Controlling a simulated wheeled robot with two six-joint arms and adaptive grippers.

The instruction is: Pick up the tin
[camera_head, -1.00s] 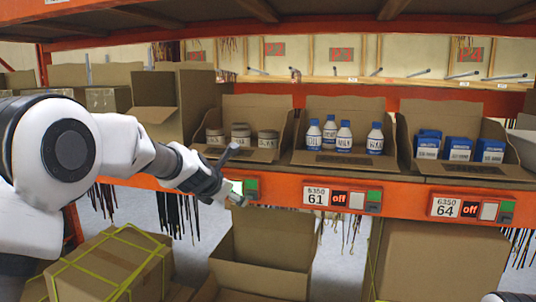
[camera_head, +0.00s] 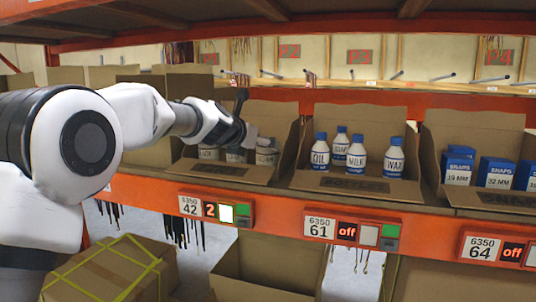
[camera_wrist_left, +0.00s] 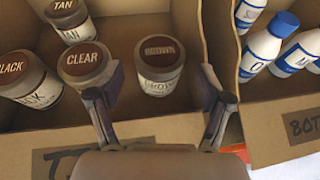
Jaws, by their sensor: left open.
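Several tins with brown lids stand upright in an open cardboard box (camera_head: 215,171). In the left wrist view, their lids read BROWN (camera_wrist_left: 160,62), CLEAR (camera_wrist_left: 84,68), TAN (camera_wrist_left: 67,18) and BLACK (camera_wrist_left: 20,76). My left gripper (camera_head: 250,124) is open and empty, above the front of the box. In the wrist view, its fingers (camera_wrist_left: 158,103) are spread wide, with the BROWN tin lying ahead between them. The left finger overlaps the CLEAR tin's edge in the picture; I cannot tell whether they touch. My right gripper is not in view.
A box of white bottles with blue caps (camera_head: 355,154) stands just right of the tin box. Blue cartons (camera_head: 495,172) stand in a box farther right. The orange shelf edge (camera_head: 280,219) runs below, and an upper shelf (camera_head: 290,28) hangs above.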

